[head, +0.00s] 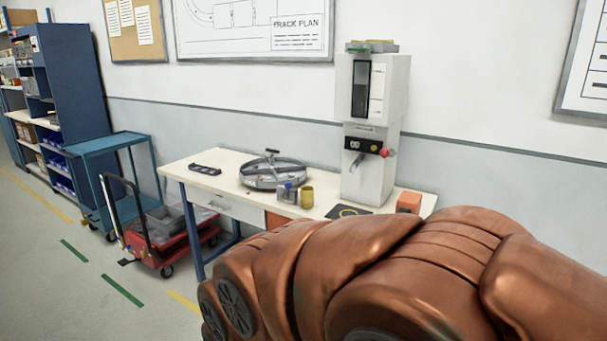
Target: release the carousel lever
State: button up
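A round grey metal carousel (258,183) with dividers lies on the white workbench (222,163). A small dark handle (272,152) shows on top at its far side; I cannot tell whether this is the lever or what position it is in. A copper-coloured link of my arm fills the lower right and covers the front of the bench. My gripper is not in view.
A white dispenser (375,95) with a red knob stands at the bench's back right. A gold cup (307,196), a small grey block, a black mat and an orange box (409,201) are near it. A red cart (170,252) and a blue trolley (105,145) stand left; floor is clear front left.

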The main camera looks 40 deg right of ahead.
aim_at(287, 186)
jog(key=z, duration=1.1)
